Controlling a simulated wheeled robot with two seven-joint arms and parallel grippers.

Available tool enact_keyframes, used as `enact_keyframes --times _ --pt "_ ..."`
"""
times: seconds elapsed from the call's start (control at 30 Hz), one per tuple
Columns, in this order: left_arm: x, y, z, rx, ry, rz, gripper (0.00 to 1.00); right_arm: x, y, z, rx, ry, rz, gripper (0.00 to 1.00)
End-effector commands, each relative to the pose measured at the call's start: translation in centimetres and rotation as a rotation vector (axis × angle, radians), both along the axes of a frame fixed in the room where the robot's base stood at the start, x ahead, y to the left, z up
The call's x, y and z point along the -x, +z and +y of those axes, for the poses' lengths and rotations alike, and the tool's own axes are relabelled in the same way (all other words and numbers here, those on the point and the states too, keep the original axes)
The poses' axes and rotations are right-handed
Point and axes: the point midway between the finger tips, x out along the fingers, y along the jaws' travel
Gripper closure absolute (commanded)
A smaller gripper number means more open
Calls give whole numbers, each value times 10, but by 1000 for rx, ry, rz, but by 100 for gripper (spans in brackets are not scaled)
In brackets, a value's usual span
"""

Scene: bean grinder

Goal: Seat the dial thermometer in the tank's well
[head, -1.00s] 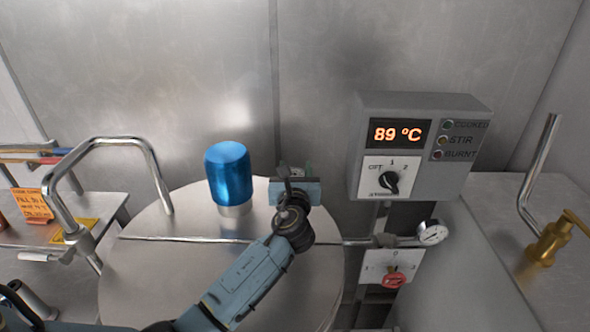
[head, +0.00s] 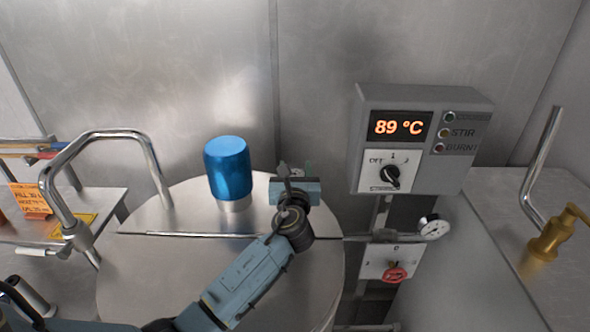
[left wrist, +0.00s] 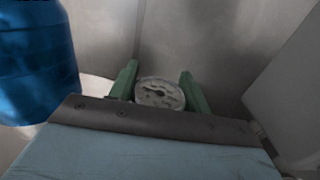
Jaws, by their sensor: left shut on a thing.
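My left gripper (head: 296,186) is over the back right of the tank's round steel lid (head: 150,275), right of the blue motor cap (head: 228,168). In the left wrist view, its green fingers (left wrist: 160,86) are on either side of a round pale disc with dark marks, the dial thermometer (left wrist: 160,94), and are shut on it. The thermometer's stem is hidden. In the head view the gripper covers most of it. I cannot make out the well's opening. My right gripper is not in view.
A control box (head: 420,138) reading 89 °C is on the wall at right. Below it are a pipe with a small gauge (head: 434,228) and a red knob (head: 395,274). A bent steel pipe (head: 105,135) rises at left.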

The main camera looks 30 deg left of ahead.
Motion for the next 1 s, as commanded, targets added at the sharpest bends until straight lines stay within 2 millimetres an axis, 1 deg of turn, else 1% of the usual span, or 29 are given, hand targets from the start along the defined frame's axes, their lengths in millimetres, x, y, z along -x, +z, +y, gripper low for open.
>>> enact_keyframes --times 0.5,0.83,0.87,1.0 --pt "0 -16 0 -2 -1 0 77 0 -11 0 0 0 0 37" --pt "0 -17 0 -1 0 0 77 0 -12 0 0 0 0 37" --pt "0 -17 0 -1 0 0 49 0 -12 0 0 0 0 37" --pt "0 -17 0 -1 0 0 31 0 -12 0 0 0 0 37"
